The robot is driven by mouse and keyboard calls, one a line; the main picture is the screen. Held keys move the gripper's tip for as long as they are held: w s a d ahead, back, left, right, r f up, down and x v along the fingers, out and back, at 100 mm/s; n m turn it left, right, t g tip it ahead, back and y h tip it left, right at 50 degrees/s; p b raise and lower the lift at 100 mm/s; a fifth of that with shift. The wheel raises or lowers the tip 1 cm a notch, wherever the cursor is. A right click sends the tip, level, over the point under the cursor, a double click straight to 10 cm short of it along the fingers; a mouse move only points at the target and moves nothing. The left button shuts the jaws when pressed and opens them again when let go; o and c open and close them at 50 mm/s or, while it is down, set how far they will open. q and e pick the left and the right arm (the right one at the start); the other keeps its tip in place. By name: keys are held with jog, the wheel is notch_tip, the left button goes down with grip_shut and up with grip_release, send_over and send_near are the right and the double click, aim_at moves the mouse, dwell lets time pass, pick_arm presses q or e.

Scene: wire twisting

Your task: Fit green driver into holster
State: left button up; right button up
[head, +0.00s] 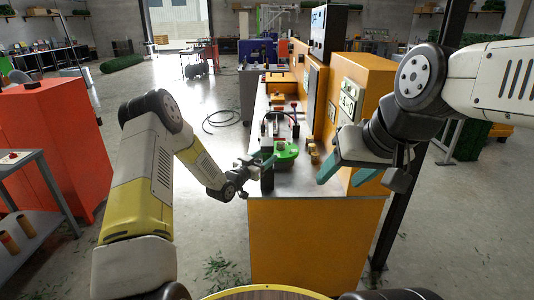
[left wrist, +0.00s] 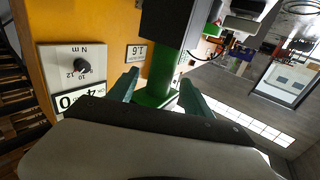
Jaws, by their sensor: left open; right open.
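The green driver (head: 287,150) is at the near end of the bench top in the head view. In the left wrist view its green part (left wrist: 156,92) stands between my left fingers. A black block (left wrist: 172,30) adjoins it there; I cannot tell whether this is the driver's body or the holster. In the head view a dark upright block (head: 267,177) sits just below my left gripper (head: 260,163). The left gripper is open around the green part; contact is unclear. My right gripper (head: 347,173) is open and empty, above the bench's right side.
The orange bench (head: 305,240) has a grey top with several tools farther back. Orange cabinets (head: 362,85) with a panel line its right side. The left wrist view shows a dial (left wrist: 82,66) beside the driver.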

pick_arm(q)
jog(key=v, duration=0.5)
jog(key=shift+s+a+r, duration=0.1)
jog(key=shift+s, duration=0.15)
jog(key=s+a+r+g+y, duration=0.15)
jog(key=a+r+y, duration=0.25)
jog(key=r, duration=0.6)
jog(key=s+a+r+n+g+y, duration=0.3)
jog(key=s+a+r+y, duration=0.15)
jog(key=s+r, duration=0.5)
jog(key=s+r+n+g, duration=0.1)
jog(key=s+g, duration=0.1)
jog(key=s, duration=1.3)
jog(key=s+a+r+n+g, duration=0.1)
jog(key=s+n+g, duration=0.1)
jog(key=s, duration=1.2)
jog(key=shift+s+a+r, duration=0.2)
jog(key=shift+s, duration=0.2)
